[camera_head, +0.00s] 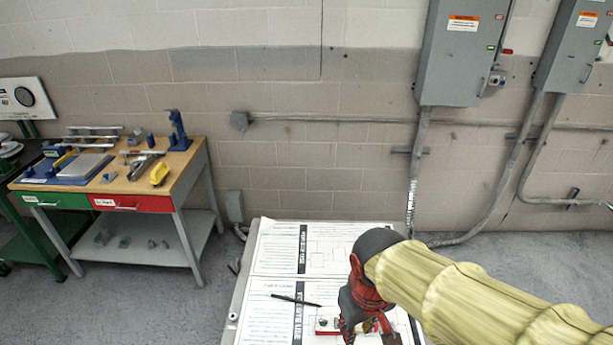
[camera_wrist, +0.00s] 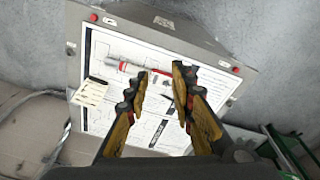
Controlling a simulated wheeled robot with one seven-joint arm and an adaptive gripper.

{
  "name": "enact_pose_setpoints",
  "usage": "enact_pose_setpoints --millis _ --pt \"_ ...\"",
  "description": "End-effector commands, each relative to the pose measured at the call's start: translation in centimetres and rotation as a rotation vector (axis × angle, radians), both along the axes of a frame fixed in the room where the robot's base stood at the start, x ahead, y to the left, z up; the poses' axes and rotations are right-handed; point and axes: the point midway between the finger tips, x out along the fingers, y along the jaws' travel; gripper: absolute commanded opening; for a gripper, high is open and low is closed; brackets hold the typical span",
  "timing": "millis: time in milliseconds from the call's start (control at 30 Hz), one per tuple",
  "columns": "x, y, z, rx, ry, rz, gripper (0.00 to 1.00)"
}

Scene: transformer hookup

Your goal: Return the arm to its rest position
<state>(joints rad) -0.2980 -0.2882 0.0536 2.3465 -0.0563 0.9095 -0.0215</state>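My gripper (camera_wrist: 160,84) shows in the wrist view with its two yellow-and-black fingers spread apart. Between them I see only the papers on the table below, so it is empty. In the head view my gripper (camera_head: 368,326) hangs over the paper-covered table (camera_head: 240,290) at the bottom, pointing down. My arm (camera_head: 465,295), in a yellow sleeve, reaches in from the lower right. A red-and-white item lies on the papers (camera_head: 278,250), left of my gripper; in the wrist view a red-and-white item (camera_wrist: 122,64) lies beyond the left finger.
A dark pen-like stick (camera_head: 296,300) lies on the papers. A workbench (camera_head: 190,165) with tools stands at the left. Grey electrical boxes (camera_head: 462,50) and conduits hang on the back wall. Floor is open between workbench and table.

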Motion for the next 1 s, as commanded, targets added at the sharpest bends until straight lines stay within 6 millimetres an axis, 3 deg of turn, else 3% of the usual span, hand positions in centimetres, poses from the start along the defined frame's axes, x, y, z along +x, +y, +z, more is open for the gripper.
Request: enact_pose_setpoints --millis 300,500,700,1000 --pt "-4.3 -5.1 3.1 0.101 -0.208 -0.217 0.24" --pt "-5.4 -7.5 5.3 0.117 -0.33 -0.297 0.24" --pt "-5.6 -8.7 5.8 0.115 -0.361 -0.337 0.24" --pt "-5.6 -8.6 5.9 0.115 -0.361 -0.336 0.24"
